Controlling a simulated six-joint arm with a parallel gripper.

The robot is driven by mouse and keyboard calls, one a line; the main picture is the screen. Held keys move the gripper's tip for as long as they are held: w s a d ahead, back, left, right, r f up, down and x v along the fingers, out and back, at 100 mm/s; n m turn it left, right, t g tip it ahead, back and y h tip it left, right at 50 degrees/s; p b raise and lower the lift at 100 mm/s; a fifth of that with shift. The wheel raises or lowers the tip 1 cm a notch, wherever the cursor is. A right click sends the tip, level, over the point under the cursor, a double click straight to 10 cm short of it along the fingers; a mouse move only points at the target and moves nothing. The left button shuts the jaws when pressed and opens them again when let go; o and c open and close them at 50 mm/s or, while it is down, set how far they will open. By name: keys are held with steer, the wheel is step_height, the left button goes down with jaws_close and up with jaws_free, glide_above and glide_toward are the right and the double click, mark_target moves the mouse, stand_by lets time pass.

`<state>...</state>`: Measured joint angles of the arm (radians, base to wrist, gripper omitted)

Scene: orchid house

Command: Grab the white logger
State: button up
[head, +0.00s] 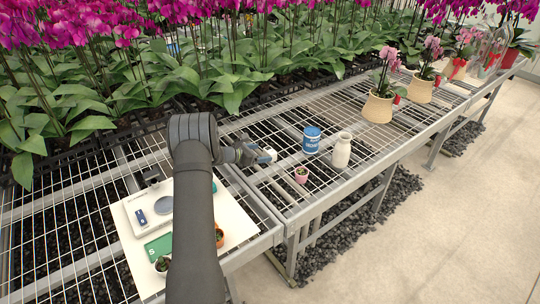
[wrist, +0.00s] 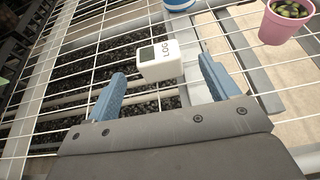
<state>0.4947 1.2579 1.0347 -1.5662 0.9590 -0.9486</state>
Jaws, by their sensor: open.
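The white logger (wrist: 160,66) is a small white box with a dark display and the letters LOG on it. In the wrist view it sits on the wire mesh bench, just beyond and between my fingertips. My gripper (wrist: 158,82) is open, with one blue finger to the left and one to the right, and nothing is held between them. In the head view my gripper (head: 262,155) is low over the mesh, and a small white patch of the logger (head: 271,154) shows at its tip. Most of the logger is hidden there.
A blue tub (head: 311,140), a cream bottle (head: 341,151) and a pink pot (head: 301,174) stand right of my gripper. A white board (head: 220,200) with a scale (head: 130,217) and a green card (head: 158,247) lies left. Orchids fill the back. The mesh has open gaps.

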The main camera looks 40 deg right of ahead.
mark_target(266, 152)
steer(key=x, duration=0.5)
steer(key=shift+w+d+f, duration=0.15)
steer(key=shift+d+f, duration=0.05)
steer(key=shift+d, duration=0.05)
steer(key=c, duration=1)
steer(key=shift+c, duration=0.5)
steer(key=shift+r, duration=0.15)
